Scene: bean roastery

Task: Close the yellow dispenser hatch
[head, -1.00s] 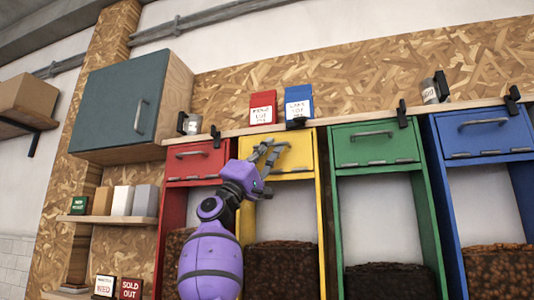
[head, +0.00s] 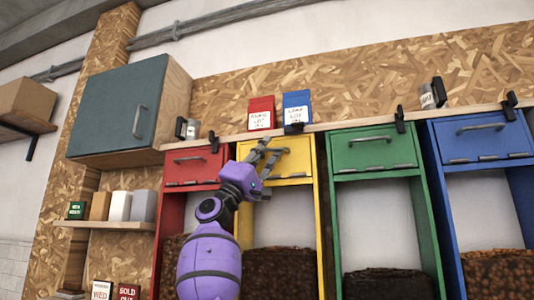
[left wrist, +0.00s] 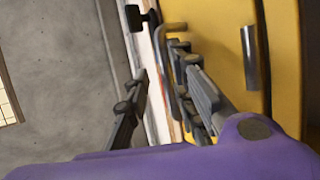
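The yellow dispenser hatch (head: 298,160) is the front panel at the top of the yellow dispenser, between the red and green ones. It looks upright and about flush with its frame, its hinges along the lower edge. My left gripper (head: 266,150) is in front of its left part and hides much of the handle. In the left wrist view the two fingers (left wrist: 158,68) are apart, beside the yellow panel (left wrist: 220,45). A curved handle bar (left wrist: 166,75) shows close to the right finger; I cannot tell whether they touch. My right gripper is not in view.
The red (head: 193,165), green (head: 373,149) and blue (head: 484,137) hatches look shut. A teal cabinet (head: 108,108) hangs at the left.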

